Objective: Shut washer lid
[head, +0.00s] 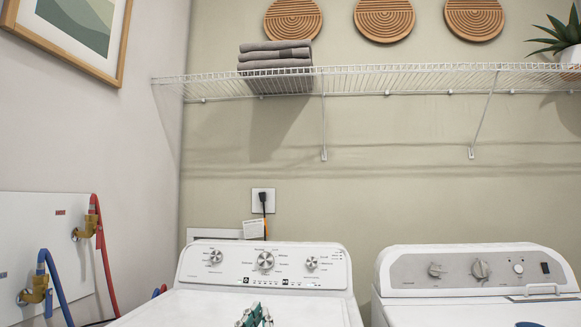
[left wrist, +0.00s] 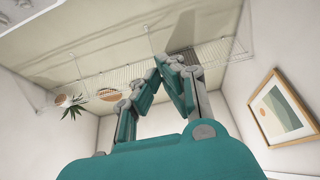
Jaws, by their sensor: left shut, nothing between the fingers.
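The white washer (head: 190,306) stands at the lower middle of the head view, with its control panel (head: 262,268) at the back. The white top in front of the panel looks flat, with no raised lid showing; its front part is cut off by the frame. My teal left gripper (head: 254,316) is at the bottom edge, in front of the panel and over the washer top. It also shows in the left wrist view (left wrist: 168,64), shut and empty, fingertips together. I cannot tell whether it touches the washer. My right gripper is not identifiable.
A white dryer (head: 400,309) stands to the right, apart from the washer. Red (head: 103,245) and blue (head: 57,287) hoses are on the left wall. A wire shelf (head: 400,80) above holds folded grey towels (head: 275,56) and a plant (head: 563,35).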

